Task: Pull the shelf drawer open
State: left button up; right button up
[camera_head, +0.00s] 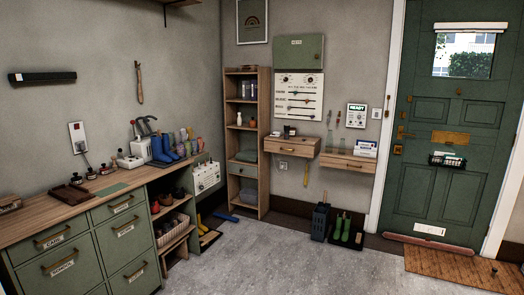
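A tall narrow wooden shelf unit (263,140) stands against the back wall near the corner. A pale drawer front (243,170) sits in its lower part and looks shut. Two wooden wall shelves hang to its right: the left wall shelf (305,150) and the lower right wall shelf (350,161). Each has a front with a small handle, and both look shut. I cannot tell from the picture alone which of these the task calls the shelf drawer. Neither of my grippers is in view.
A green-fronted wooden counter (75,213) with labelled drawers runs along the left wall. Blue items (226,216) lie on the floor before the shelf unit. Boots (341,229) stand below the wall shelves. The grey floor (270,262) in the middle is clear.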

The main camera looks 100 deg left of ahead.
aim_at(300, 150)
jog(key=j+u, duration=0.1)
jog(key=u, duration=3.2)
jog(key=i, duration=1.4)
jog(key=i+j, duration=0.1)
jog(key=i, duration=2.75)
jog(key=i+j, duration=0.1)
jog(key=i, duration=1.3)
jog(key=l+z, duration=0.05)
jog(key=l, duration=0.05)
